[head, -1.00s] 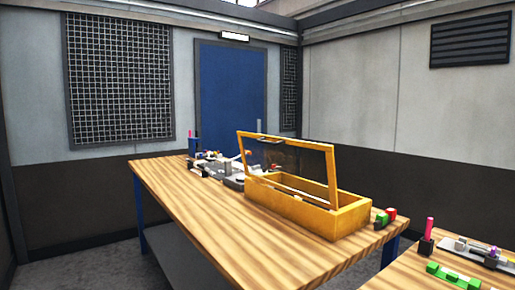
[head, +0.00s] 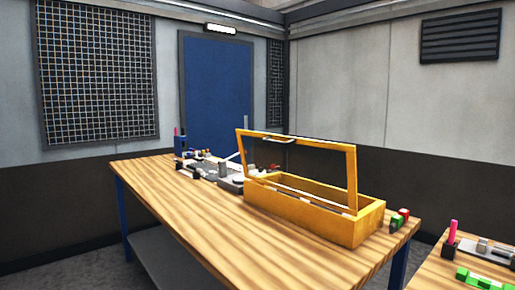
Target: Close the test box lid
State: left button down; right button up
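The test box (head: 300,215) is a long yellow box standing on the right half of a wooden workbench. Its lid (head: 352,180) is a yellow frame with a see-through pane, and it stands raised, so the box is open. A pale handle (head: 278,138) shows at the lid's upper edge. The inside of the box is mostly hidden by its front wall and the lid frame. Neither of my grippers is in the head view.
The wooden workbench (head: 190,210) is bare at its left and front. Small tools and parts (head: 195,165) stand behind the box's left end. A green and red item (head: 399,220) lies right of the box. A second table (head: 440,272) with small items stands at the lower right.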

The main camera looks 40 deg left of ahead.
aim_at(350, 150)
jog(key=j, duration=1.45)
jog(key=k, duration=0.05)
